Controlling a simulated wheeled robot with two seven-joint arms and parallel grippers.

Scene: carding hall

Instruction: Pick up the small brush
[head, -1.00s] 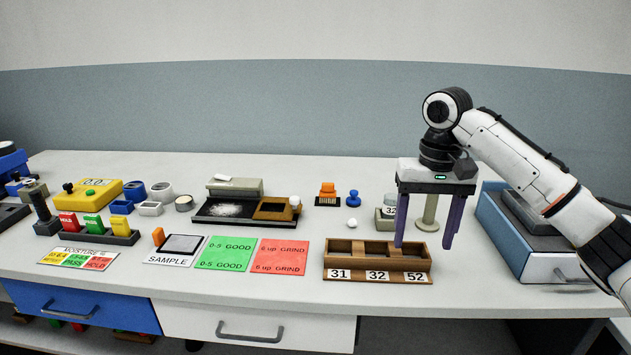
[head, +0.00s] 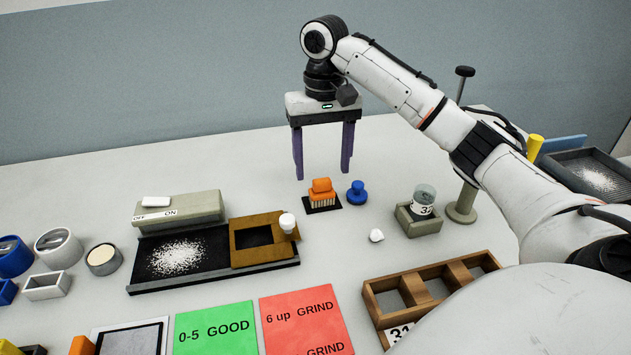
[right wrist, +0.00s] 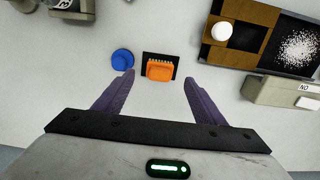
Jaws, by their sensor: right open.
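The small brush (head: 321,191) has an orange back and pale bristles. It lies on a small black mat (head: 334,204) towards the back of the table. It also shows in the right wrist view (right wrist: 160,72), between and beyond the fingertips. My right gripper (head: 323,177) is open and empty, its purple fingers pointing down behind and above the brush, apart from it. The fingers also show in the right wrist view (right wrist: 158,80). My left gripper is not in view.
A blue knobbed stamp (head: 357,192) stands close beside the brush. A black tray (head: 138,285) with white powder and a wooden frame (head: 283,252) lie to the left. A jar in a grey holder (head: 418,227), a white lump (head: 376,236) and a wooden compartment box (head: 374,312) are to the right.

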